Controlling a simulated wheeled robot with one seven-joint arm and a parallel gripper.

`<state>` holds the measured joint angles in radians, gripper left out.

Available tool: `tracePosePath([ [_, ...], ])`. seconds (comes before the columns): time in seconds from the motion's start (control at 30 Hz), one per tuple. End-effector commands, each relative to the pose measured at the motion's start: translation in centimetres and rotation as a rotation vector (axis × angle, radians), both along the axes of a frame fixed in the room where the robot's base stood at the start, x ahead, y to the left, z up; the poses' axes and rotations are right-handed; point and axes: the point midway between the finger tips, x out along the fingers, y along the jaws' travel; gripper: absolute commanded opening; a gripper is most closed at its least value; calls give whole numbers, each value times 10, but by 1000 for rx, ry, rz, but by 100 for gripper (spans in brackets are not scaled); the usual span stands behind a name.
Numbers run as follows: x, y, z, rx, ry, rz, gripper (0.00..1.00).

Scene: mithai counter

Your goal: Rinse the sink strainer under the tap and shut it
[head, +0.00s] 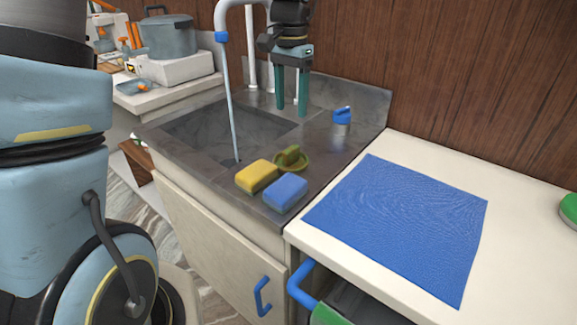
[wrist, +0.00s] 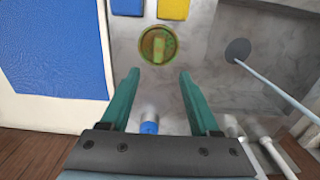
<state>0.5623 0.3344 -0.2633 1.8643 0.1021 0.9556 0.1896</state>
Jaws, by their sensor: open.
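A round olive-green piece with a raised green bar, which looks like the sink strainer (head: 299,165), lies on the sink's grey top; the wrist view shows it from above (wrist: 146,45). The white tap (head: 221,20) has a blue ring at its mouth, and a thin stream of water (head: 231,105) falls into the basin near a dark drain (wrist: 237,50). My gripper (head: 291,111) points down over the sink top, behind the strainer and apart from it. Its green fingers (wrist: 159,75) are spread, with nothing between them.
A yellow sponge (head: 257,176) and a blue sponge (head: 285,193) lie close to the strainer. A blue-topped grey cylinder (head: 342,121) stands at the back right. A blue mat (head: 400,225) covers part of the white counter. A pot (head: 168,37) stands at the back left.

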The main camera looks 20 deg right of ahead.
Motion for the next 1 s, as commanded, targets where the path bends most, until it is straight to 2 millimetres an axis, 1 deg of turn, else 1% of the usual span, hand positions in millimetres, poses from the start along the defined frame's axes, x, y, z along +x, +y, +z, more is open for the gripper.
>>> tracePosePath([
  [0.03, -3, 3, -2, 2, -1, -3, 62],
  [0.13, -5, 5, -12, 4, 0, -6, 62],
  [0.3, -5, 4, -39, 4, 2, -5, 62],
  [0.4, -5, 4, -50, 4, 0, -6, 62],
  [0.57, -5, 3, -60, 3, -1, -5, 62],
  [0.67, -6, 2, -71, 4, 2, -5, 62],
  [0.83, -6, -2, -96, 4, 2, -5, 62],
  [0.9, -6, -2, -103, 4, 1, -6, 62],
  [1.0, -6, -2, -109, 3, -1, -5, 62],
])
